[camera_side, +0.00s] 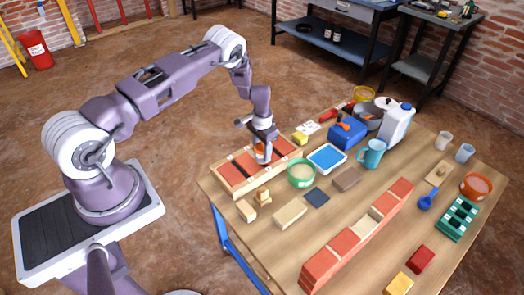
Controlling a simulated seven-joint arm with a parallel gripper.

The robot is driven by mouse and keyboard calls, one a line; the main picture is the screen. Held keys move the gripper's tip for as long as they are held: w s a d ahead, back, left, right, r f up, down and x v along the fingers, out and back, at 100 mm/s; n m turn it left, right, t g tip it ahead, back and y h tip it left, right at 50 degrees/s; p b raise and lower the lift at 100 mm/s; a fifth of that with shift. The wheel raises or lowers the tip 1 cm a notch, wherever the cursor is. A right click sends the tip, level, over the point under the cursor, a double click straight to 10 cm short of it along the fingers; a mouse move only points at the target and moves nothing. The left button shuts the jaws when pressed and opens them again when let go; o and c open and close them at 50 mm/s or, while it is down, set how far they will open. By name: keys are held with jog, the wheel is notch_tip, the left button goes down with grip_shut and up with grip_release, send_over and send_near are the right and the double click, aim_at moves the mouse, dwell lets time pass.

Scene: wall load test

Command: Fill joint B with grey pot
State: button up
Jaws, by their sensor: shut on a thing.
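My gripper (263,156) is low over the wooden tray of red bricks (232,176), at the left of the table. It is shut on a small orange thing (259,149), mostly hidden by the fingers; I cannot tell its full shape. Dark gaps divide the bricks in the tray, but no letter for joint B is legible. A grey pot (367,112) stands at the back of the table, partly hidden by a white jug. A green pot (301,175) with tan contents stands just right of the tray. An orange pot (476,185) stands at the far right.
A blue-rimmed tray (327,158), a blue box (347,134), a teal mug (371,154) and a white jug (397,124) crowd the back. A long row of red bricks (345,250) crosses the front right. Loose blocks lie before the tray. Bare tabletop shows at right-centre.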

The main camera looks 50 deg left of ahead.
jog(key=shift+f, duration=0.55)
dwell(1.0)
jog(key=shift+r, duration=3.55)
